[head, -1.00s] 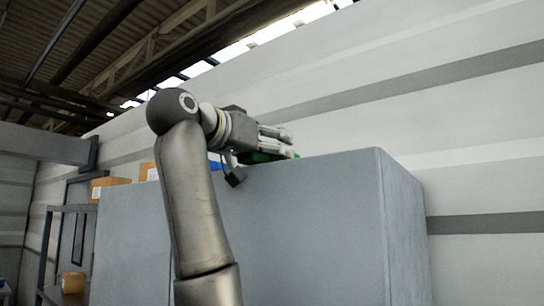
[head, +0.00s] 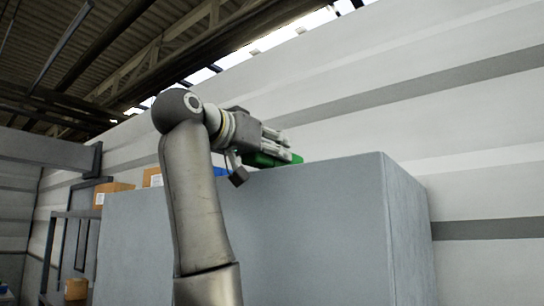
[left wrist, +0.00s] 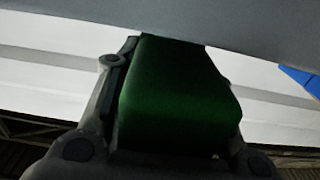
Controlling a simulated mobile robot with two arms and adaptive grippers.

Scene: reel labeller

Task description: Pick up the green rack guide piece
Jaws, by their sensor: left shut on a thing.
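The green rack guide piece (head: 262,160) shows in the head view at the top edge of the tall grey cabinet. It also fills the middle of the left wrist view (left wrist: 175,95), between the fingers. My left gripper (head: 284,147) is shut on it, lying nearly level just over the cabinet top. The gripper hides part of the piece in the head view. I cannot tell whether the piece still touches the cabinet top. My right gripper is not in view.
The grey cabinet (head: 310,220) stands close in front and its top surface is hidden. A blue thing (head: 220,171) sits behind the arm, also seen in the left wrist view (left wrist: 298,80). Cardboard boxes (head: 117,188) are at the left. A striped wall rises behind.

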